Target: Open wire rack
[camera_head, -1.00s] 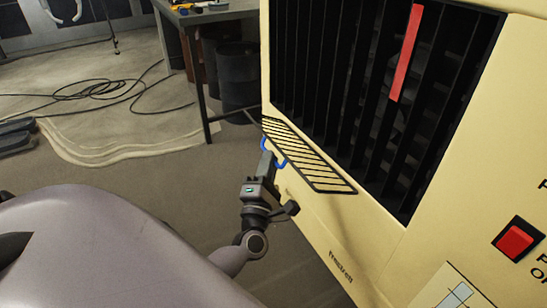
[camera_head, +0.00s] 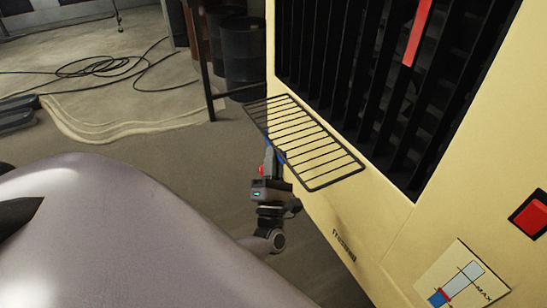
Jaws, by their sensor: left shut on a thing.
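The black wire rack (camera_head: 304,142) sticks out from the front of the cream-coloured machine (camera_head: 330,205), below its dark vertical slats. It is tilted out from the panel, with its bars running across it. My left gripper (camera_head: 274,160) is under the rack's left outer edge, shut on the blue handle of the rack. The fingertips and most of the blue handle are partly hidden by the rack and the gripper body. My right gripper is not in view.
A red switch (camera_head: 530,214) and a gauge label (camera_head: 462,280) are on the machine at the right. Dark barrels (camera_head: 243,50) and a table leg stand behind. Black cables (camera_head: 100,67) lie on the floor at left.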

